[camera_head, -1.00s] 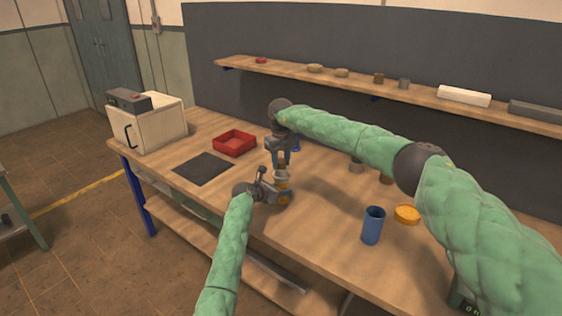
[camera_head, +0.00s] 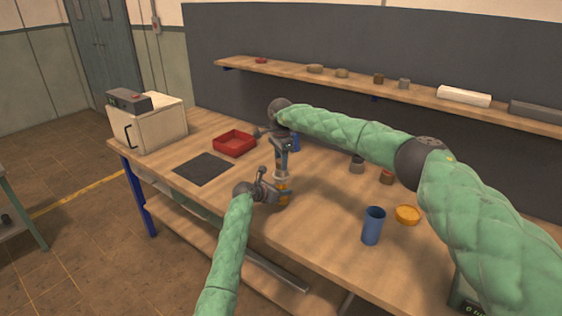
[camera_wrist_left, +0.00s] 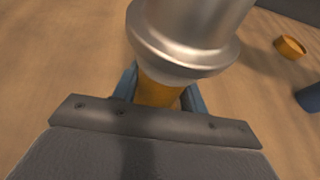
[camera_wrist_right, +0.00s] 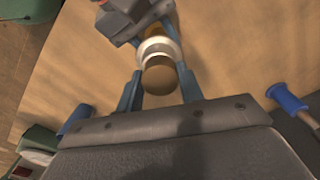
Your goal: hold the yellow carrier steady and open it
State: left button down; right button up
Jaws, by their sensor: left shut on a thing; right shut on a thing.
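The yellow carrier (camera_head: 283,186) stands upright between my two grippers, with a silvery metal part above its yellow body. The left wrist view shows the metal part (camera_wrist_left: 190,35) large and the yellow body (camera_wrist_left: 157,92) below it. My left gripper (camera_head: 284,194) is shut on the yellow body from the side. My right gripper (camera_head: 282,168) is above it and shut on the carrier's top end. In the right wrist view a brownish round end (camera_wrist_right: 160,78) with a pale ring sits between its fingers. Whether the top has come loose cannot be told.
A red tray (camera_head: 235,143) and a dark mat (camera_head: 204,168) lie left of the grippers. A white box device (camera_head: 148,125) stands at the left end. A blue cup (camera_head: 373,226) and yellow dish (camera_head: 407,214) stand right. A blue-handled tool (camera_wrist_right: 288,97) is nearby.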

pick_arm(q)
jog(key=shift+f, duration=0.1)
pick_arm(e)
jog(key=n, duration=0.5)
jog(key=shift+d+n, duration=0.1)
jog(key=shift+n, duration=0.2)
jog(key=n, duration=0.4)
jog(key=shift+r, duration=0.45)
jog(key=shift+r, duration=0.65)
jog(key=shift+r, duration=2.05)
pick_arm(q)
jog(key=c, duration=0.7)
grip_release()
